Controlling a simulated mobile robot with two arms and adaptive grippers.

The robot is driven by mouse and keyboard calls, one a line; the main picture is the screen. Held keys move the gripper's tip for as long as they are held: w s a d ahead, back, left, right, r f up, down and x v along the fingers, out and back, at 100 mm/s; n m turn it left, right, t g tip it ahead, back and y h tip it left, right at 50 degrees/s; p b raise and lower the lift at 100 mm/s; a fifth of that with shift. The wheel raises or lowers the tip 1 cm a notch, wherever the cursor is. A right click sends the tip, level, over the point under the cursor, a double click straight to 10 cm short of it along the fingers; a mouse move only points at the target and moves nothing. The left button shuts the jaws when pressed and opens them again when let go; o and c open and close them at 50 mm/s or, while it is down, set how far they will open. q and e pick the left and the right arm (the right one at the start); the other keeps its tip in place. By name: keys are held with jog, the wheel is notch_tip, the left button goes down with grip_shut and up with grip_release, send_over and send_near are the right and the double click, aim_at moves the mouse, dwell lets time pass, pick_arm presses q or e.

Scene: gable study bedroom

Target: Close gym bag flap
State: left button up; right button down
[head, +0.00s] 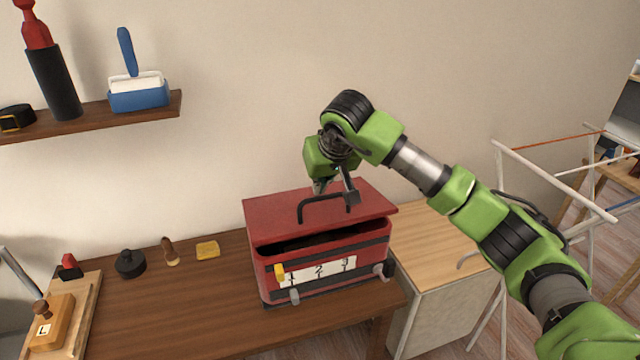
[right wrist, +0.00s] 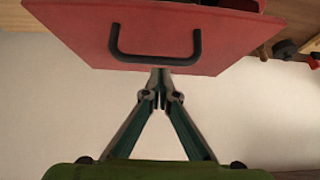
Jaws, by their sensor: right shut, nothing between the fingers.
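No soft gym bag shows; a red box-like case (head: 330,287) stands on the wooden table. Its red flap (head: 268,212) is a flat lid with a black handle (head: 301,209). The lid is partly open: a dark gap shows along the front above the body. My right gripper (head: 337,195) is shut and empty, over the lid close to the handle in the head view. In the right wrist view its closed fingertips (right wrist: 162,82) are at the edge of the lid (right wrist: 90,35), beyond the handle (right wrist: 155,60); contact cannot be told. My left gripper is not in view.
The case's front has a white 1-2-3 label (head: 318,271) and latches. On the table (head: 200,310) to its left are a yellow block (head: 207,249), a stamp (head: 169,252) and a black knobbed item (head: 130,263). A wall shelf (head: 100,118) hangs upper left; a white rack (head: 550,180) stands right.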

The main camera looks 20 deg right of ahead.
aim_at(320, 216)
jog(key=shift+s+f+b, duration=0.2)
jog(key=shift+f+b, duration=0.15)
jog(key=shift+b, duration=0.05)
jog(key=s+f+b, duration=0.1)
jog(key=f+b, duration=0.1)
jog(key=f, duration=0.1)
jog(key=shift+s+d+b, duration=0.1)
jog(key=shift+s+b, duration=0.3)
jog(key=shift+s+f, duration=0.2)
jog(key=shift+s, duration=0.05)
jog(key=shift+s+f, duration=0.1)
jog(key=shift+f, duration=0.05)
